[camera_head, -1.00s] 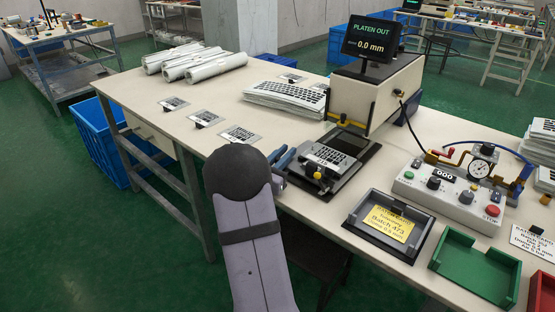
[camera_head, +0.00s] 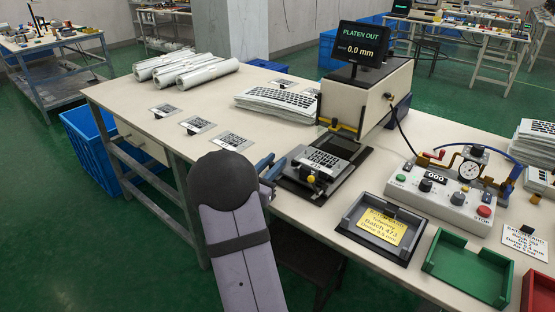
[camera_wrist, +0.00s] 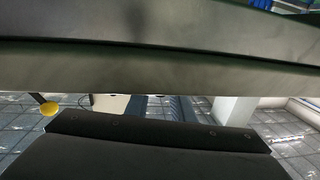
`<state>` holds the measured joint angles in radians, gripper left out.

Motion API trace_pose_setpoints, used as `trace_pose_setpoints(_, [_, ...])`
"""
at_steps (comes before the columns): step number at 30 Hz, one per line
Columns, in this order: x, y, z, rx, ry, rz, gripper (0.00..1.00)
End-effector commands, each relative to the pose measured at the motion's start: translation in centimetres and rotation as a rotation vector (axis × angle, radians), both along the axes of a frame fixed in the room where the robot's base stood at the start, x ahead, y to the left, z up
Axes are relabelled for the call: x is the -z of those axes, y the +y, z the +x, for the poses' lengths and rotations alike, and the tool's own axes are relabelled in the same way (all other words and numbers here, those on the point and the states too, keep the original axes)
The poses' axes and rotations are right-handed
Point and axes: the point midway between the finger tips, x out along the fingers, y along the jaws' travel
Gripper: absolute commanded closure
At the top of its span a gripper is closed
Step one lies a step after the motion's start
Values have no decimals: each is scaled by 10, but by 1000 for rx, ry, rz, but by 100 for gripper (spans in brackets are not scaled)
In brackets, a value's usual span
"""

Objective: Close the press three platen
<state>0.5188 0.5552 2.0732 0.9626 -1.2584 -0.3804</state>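The press (camera_head: 375,95) is a cream box, and its screen (camera_head: 362,42) reads "PLATEN OUT" and 0.0 mm. The dark platen (camera_head: 343,175) is out in front of the press and carries a printed keypad film (camera_head: 322,158). A yellow knob (camera_head: 311,179) is at the platen's near edge. My gripper (camera_head: 267,166), with blue parts showing, is just left of the platen, beyond my grey arm. I see no contact with the knob. In the wrist view dark bars fill most of the picture, and a yellow round thing (camera_wrist: 49,109) shows at left. The finger gap is unclear.
A control box (camera_head: 440,197) with gauge and knobs stands right of the press. A grey tray (camera_head: 352,229) with a yellow card and a green tray (camera_head: 437,268) are in front. Film sheets (camera_head: 277,103), rolls (camera_head: 188,67) and code cards lie at left and behind.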

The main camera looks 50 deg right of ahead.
Motion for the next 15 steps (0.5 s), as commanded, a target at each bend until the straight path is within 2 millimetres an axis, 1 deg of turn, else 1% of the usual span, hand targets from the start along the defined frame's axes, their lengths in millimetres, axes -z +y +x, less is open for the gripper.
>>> trace_pose_setpoints(1, [-1, 9, 0, -4, -1, -1, 78])
trace_pose_setpoints(6, [0, 31, -3, -4, -1, 0, 78])
trace_pose_setpoints(10, [0, 41, -5, -3, -1, 0, 78])
trace_pose_setpoints(15, [0, 45, -7, 0, 0, 0, 78])
